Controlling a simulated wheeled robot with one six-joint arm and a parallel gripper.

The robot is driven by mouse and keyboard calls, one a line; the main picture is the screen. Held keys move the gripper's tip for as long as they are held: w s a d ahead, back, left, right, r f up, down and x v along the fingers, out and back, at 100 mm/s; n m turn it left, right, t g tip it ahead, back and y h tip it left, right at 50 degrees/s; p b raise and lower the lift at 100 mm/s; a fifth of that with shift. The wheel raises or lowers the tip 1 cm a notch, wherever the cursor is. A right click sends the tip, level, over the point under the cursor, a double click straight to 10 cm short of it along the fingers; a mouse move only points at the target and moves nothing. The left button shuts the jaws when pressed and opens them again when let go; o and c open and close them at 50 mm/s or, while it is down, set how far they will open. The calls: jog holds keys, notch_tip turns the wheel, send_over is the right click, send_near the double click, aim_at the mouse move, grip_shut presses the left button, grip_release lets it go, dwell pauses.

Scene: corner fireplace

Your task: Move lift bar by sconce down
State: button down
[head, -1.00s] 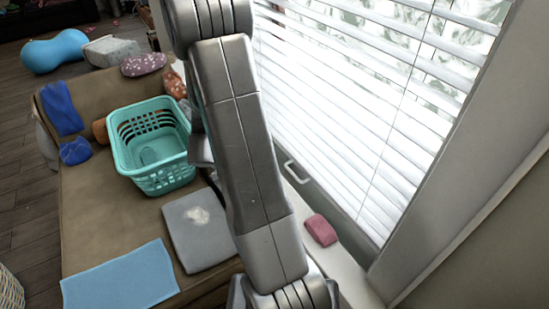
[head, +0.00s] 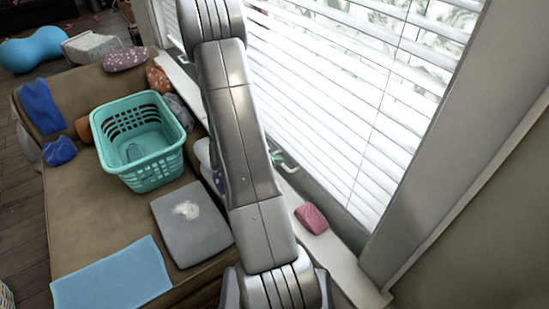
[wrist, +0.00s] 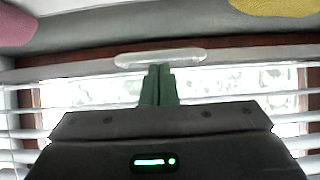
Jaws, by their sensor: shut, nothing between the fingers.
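A pale lift bar (wrist: 160,58) runs level along the window's bottom rail in the wrist view. In the head view, its white end (head: 290,168) shows low at the window, just right of my arm. My gripper (wrist: 160,70) is shut and empty, its green fingers together and their tips at the middle of the bar. I cannot tell whether they touch it. A bit of the green fingers (head: 276,156) shows by the bar in the head view; my arm hides the rest. No sconce is in view.
White blinds (head: 360,100) cover the window. A pink block (head: 311,218) lies on the white sill (head: 345,268). On the brown seat (head: 95,210) are a teal basket (head: 140,178), a grey cushion (head: 190,235) and a blue cloth (head: 112,278).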

notch_tip(320, 180, down, 5)
jog(key=shift+s+f+b, duration=0.1)
jog(key=shift+f+b, duration=0.05)
jog(key=shift+b, duration=0.75)
